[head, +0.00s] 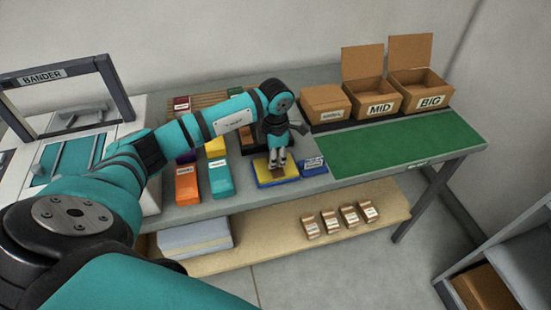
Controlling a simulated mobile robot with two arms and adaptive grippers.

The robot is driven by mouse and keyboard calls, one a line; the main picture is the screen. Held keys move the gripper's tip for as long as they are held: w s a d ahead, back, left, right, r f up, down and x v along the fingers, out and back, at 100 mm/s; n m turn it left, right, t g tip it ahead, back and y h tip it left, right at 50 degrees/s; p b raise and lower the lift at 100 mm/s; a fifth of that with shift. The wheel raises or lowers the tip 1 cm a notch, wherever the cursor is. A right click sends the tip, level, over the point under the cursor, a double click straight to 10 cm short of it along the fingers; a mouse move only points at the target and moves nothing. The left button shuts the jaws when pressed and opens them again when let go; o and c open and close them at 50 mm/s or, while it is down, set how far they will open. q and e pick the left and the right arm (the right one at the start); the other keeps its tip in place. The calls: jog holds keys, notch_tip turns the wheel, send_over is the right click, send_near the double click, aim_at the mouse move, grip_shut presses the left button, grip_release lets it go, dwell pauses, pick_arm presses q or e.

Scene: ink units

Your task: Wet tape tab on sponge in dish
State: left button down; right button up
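The yellow sponge (289,167) lies in a shallow blue dish (262,184) near the front edge of the grey table. My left gripper (277,162) points down over the sponge, its fingers close together. A small brown tape tab (277,171) shows at the fingertips, held between them, over the sponge's top face. Whether the tab touches the sponge is too small to tell. My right gripper is not in view.
A labelled blue block (314,166) stands just right of the dish. Orange (187,186) and teal (221,180) boxes stand left. Cartons (377,104) line the back right beside a clear green mat (405,145). A bander (75,155) is at left; small brown packs (330,221) sit on the lower shelf.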

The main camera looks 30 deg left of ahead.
pick_arm(q)
jog(key=shift+s, duration=0.1)
jog(key=shift+r+p, duration=2.15)
jog(key=shift+r, duration=1.3)
